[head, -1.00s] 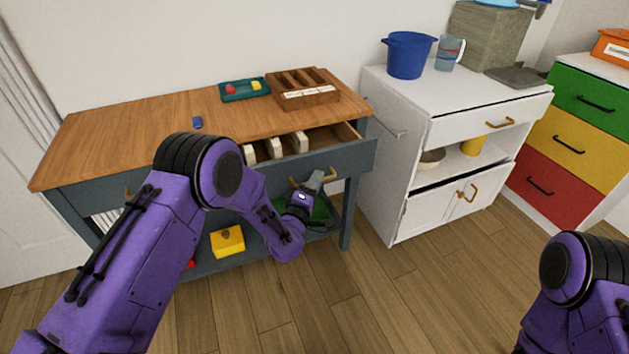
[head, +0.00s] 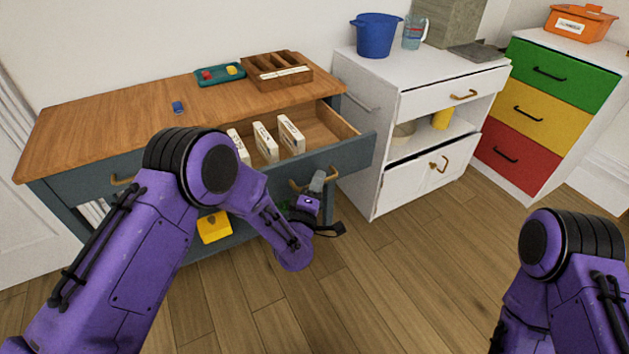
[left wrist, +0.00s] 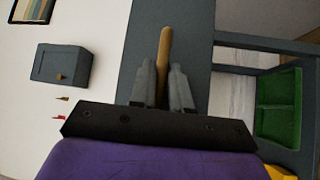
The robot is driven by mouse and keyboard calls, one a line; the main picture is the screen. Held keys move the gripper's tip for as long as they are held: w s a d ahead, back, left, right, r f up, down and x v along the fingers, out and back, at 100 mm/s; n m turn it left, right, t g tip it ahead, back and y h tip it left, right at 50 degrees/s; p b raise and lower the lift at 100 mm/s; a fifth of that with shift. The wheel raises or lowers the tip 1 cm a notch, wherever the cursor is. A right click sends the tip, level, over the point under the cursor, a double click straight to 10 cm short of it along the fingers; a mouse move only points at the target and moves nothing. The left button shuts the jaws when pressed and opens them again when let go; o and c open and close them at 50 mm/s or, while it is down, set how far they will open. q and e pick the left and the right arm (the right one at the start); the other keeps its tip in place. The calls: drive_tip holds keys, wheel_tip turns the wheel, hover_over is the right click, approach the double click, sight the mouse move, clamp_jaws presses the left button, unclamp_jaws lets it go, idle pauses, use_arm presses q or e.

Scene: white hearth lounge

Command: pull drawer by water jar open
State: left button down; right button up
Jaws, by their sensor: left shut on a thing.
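The blue-grey drawer (head: 345,154) of the wood-topped desk (head: 110,115) stands well open, with several white boxes (head: 265,142) inside. My left gripper (head: 316,182) is at its front, shut on the brass drawer handle (head: 296,186). In the left wrist view the handle (left wrist: 165,48) shows between the fingers of the left gripper (left wrist: 163,85). A clear water jug (head: 414,33) stands on the white cabinet (head: 369,120) to the right, whose top drawer (head: 440,96) looks shut. My right gripper is out of view; only part of that arm shows.
A blue pot (head: 376,36) stands beside the jug. A wooden organizer (head: 277,72) and a teal tray (head: 219,75) sit on the desk. A green, yellow and red drawer unit (head: 540,112) is at the right. The wooden floor (head: 390,270) in front is clear.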

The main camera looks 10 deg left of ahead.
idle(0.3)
use_arm(q)
drive_tip(key=c, duration=1.2)
unclamp_jaws()
drive_tip(key=shift+s, duration=0.15)
drive_tip(key=s+a+f, duration=0.1)
drive_tip(key=s, duration=0.9)
drive_tip(key=shift+f+b, duration=0.25)
drive_tip(key=shift+b, duration=0.15)
